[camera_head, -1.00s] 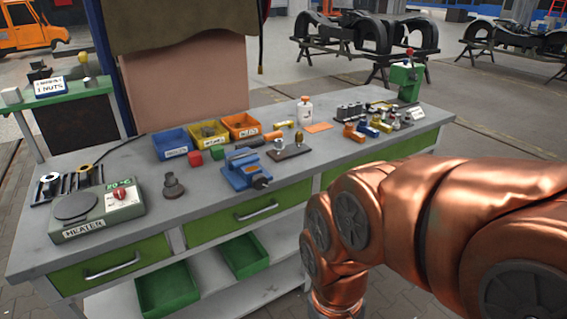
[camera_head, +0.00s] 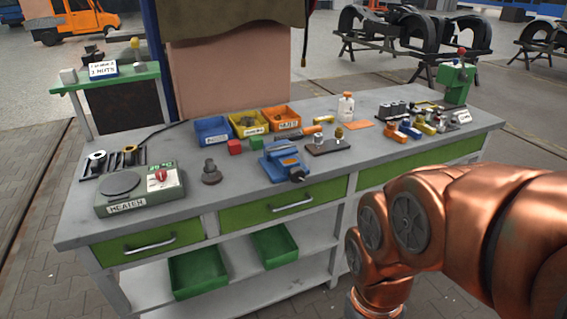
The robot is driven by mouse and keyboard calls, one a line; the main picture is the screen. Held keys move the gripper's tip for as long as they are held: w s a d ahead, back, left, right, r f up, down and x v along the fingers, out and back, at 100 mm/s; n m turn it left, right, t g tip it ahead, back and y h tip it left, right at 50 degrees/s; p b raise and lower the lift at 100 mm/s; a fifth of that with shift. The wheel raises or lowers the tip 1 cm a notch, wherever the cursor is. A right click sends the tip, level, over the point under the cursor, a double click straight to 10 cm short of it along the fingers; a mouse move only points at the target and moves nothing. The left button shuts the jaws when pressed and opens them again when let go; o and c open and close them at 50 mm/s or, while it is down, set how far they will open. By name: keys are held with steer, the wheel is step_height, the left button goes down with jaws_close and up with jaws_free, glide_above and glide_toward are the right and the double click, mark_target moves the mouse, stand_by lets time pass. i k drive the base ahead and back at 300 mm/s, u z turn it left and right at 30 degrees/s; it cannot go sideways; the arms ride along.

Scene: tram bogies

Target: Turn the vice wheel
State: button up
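A blue vice (camera_head: 284,160) sits near the front edge of the workbench (camera_head: 235,189), about its middle. The vice wheel (camera_head: 297,175) is a small dark part on the vice's front side, facing the bench edge; its details are too small to tell. My copper-coloured arm fills the lower right of the view, in front of the bench and to the right of the vice. My gripper is not in view.
A heater (camera_head: 140,190) and a dark fitting (camera_head: 211,172) stand left of the vice. Blue (camera_head: 213,130), yellow (camera_head: 249,124) and orange (camera_head: 281,118) bins stand behind it. A board with fittings (camera_head: 328,145) lies to its right. Green drawers (camera_head: 280,204) line the bench front.

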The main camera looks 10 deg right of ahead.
mark_target(296, 175)
steer(key=k, duration=1.25)
steer(key=u, duration=0.45)
steer(key=i, duration=0.9)
steer(key=u, duration=0.6)
